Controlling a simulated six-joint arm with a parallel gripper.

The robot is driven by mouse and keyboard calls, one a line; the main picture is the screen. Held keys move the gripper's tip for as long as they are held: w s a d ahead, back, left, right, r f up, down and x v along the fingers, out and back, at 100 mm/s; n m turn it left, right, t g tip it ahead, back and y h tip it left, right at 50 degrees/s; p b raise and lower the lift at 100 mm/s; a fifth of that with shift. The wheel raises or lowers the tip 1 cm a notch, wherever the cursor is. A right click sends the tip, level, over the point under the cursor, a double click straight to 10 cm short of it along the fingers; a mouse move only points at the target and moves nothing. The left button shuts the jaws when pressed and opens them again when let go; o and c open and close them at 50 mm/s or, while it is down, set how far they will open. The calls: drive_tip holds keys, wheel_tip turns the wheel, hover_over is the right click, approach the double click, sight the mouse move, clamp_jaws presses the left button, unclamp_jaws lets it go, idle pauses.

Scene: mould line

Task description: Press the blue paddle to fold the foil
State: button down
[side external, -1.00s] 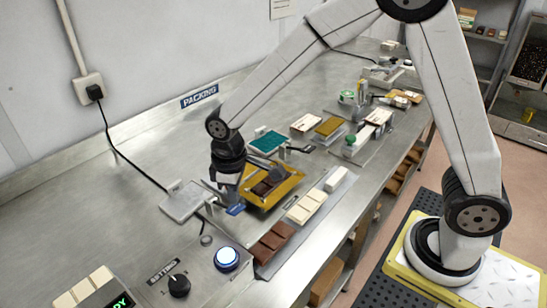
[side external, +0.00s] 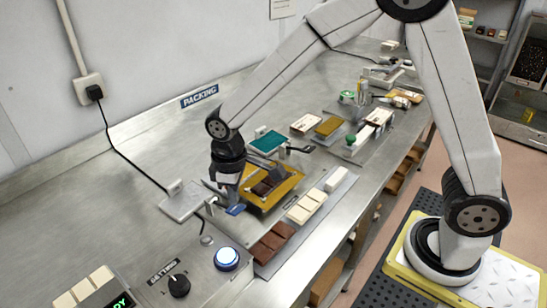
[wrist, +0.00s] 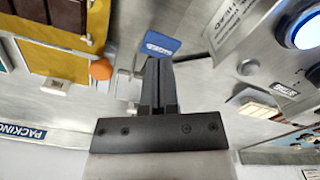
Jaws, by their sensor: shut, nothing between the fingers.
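The blue paddle (side external: 236,209) is small and sits at the near left corner of the gold foil (side external: 289,187). It also shows in the wrist view (wrist: 162,44), just beyond my fingertips. My gripper (side external: 229,200) is shut and empty, pointing down over the paddle. In the wrist view its fingertips (wrist: 158,60) overlap the paddle's edge; I cannot tell if they touch it. Dark chocolate (side external: 264,187) lies on the foil. My gripper hides part of the foil's left side.
A control box with a lit blue button (side external: 227,258) and a black knob (side external: 179,286) stands in front. Brown and cream bars (side external: 272,242) lie on a strip to the right. An orange knob (wrist: 101,69) is near my fingers. The bench at left is mostly clear.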

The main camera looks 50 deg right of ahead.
drive_tip(key=shift+f, duration=0.4)
idle(0.5)
drive_tip(key=shift+f, duration=0.35)
